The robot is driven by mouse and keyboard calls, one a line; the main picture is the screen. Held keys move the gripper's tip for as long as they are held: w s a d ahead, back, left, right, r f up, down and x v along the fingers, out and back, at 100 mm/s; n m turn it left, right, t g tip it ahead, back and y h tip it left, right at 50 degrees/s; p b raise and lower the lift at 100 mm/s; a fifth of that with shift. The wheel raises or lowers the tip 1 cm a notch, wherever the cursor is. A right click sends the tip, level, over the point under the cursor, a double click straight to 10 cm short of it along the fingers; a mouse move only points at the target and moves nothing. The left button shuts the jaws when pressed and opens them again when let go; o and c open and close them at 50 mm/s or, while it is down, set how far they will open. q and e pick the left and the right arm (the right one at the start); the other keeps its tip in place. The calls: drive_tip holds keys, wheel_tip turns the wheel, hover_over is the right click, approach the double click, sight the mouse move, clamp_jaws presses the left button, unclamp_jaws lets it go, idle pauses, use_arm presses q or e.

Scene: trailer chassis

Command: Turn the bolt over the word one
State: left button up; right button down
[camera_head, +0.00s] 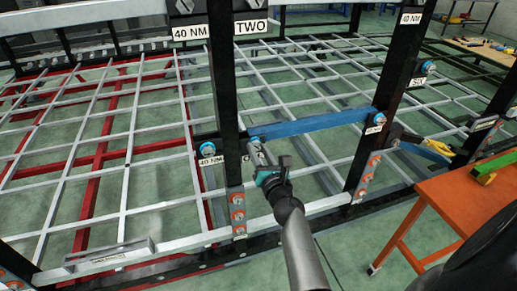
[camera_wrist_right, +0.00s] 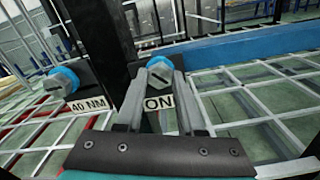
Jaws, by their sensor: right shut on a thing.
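The bolt over the word one (camera_wrist_right: 160,66) has a blue ring and a grey slotted head, seen in the right wrist view. Below it is the white label (camera_wrist_right: 158,103), of which "ON" shows; the rest is hidden by a finger. My right gripper (camera_head: 255,146) reaches up to the dark post by the end of the blue beam. In the right wrist view its fingertips (camera_wrist_right: 160,72) are on both sides of the bolt head, shut on it. In the head view the gripper covers most of this bolt. My left gripper is not in view.
Another blue bolt (camera_head: 207,148) with a 40 NM label is just left, on the same post. The blue beam (camera_head: 310,124) runs right to a second post with bolts. An orange table (camera_head: 455,205) stands at right. Grey and red chassis bars fill the left.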

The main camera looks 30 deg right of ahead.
drive_tip(key=shift+s+f+m, duration=0.15)
drive_tip(key=shift+f+m, duration=0.15)
drive_tip(key=shift+m, duration=0.8)
drive_tip(key=shift+p, duration=0.3)
drive_tip(key=c, duration=1)
unclamp_jaws()
drive_tip(key=o, duration=0.5)
drive_tip(key=shift+s+r, duration=0.1)
drive_tip(key=shift+r, duration=0.15)
drive_tip(key=shift+r, duration=0.1)
